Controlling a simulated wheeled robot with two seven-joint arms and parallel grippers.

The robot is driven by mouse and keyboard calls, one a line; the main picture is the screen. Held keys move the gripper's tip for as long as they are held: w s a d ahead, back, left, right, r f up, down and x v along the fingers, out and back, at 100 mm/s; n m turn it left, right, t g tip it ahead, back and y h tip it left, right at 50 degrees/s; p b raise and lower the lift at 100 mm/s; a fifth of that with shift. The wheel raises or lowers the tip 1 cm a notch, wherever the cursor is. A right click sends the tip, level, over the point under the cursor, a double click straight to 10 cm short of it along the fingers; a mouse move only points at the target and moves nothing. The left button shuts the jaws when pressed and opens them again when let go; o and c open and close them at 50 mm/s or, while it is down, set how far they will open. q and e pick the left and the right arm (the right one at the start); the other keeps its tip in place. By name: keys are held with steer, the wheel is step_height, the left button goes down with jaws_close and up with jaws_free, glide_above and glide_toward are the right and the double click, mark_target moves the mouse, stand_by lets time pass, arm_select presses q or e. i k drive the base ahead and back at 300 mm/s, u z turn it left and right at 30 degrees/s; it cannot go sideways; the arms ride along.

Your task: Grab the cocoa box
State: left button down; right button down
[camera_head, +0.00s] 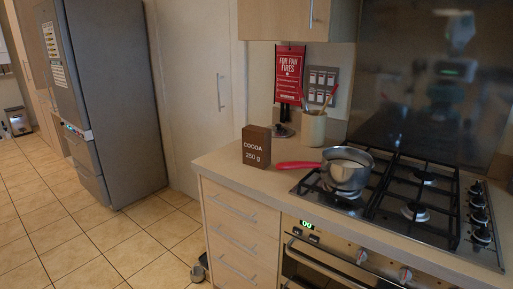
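The cocoa box (257,147) is a brown upright box with white lettering, "COCOA 250 g". Neither of my grippers is in view.
A saucepan (346,172) sits on the gas hob (418,213), its red handle (298,165) pointing left towards the box. A utensil pot (313,128) stands behind, right of the box. Drawers (238,236) are below. A fridge (108,95) stands left; the tiled floor between is mostly clear.

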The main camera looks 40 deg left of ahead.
mark_target(256, 140)
steer(key=u, duration=2.65)
steer(key=i, duration=2.85)
steer(key=z, duration=2.45)
